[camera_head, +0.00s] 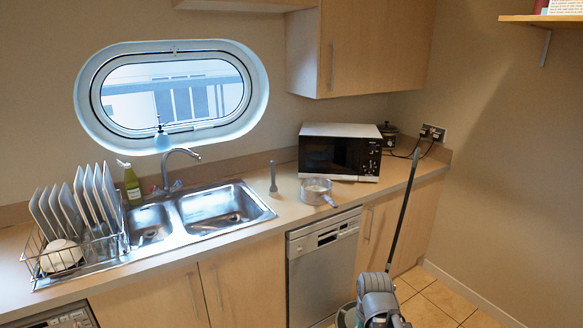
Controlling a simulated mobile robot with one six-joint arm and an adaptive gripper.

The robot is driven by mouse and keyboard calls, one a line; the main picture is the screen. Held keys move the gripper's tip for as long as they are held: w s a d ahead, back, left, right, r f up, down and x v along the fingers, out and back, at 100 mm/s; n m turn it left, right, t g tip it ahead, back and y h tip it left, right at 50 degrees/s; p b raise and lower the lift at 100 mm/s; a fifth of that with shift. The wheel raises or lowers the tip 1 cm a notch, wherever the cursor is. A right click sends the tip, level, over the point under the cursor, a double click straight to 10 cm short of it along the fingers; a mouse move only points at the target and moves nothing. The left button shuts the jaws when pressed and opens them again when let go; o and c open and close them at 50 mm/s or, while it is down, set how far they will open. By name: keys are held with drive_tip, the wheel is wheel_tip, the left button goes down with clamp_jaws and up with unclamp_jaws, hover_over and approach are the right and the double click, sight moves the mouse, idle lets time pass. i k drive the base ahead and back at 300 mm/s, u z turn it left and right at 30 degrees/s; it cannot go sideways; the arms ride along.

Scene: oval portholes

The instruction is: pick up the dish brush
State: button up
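A slim grey upright thing (273,177), wider at its foot, stands on the counter between the sink and the saucepan. It looks like the dish brush, but it is too small to see bristles. It stands apart from the sink rim and the saucepan. My gripper is not in view. A grey jointed part at the bottom edge, right of centre, looks like part of my own arm, well below and to the right of the brush.
A saucepan (316,191) stands just right of the brush, before the microwave (340,152). The double sink (222,208) with its tap (180,153) and a full dish rack (84,258) are left. A dark pole (403,210) leans at right.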

sight(273, 192)
drive_tip(key=u, duration=0.25)
drive_tip(key=i, duration=1.35)
drive_tip(key=u, duration=0.3)
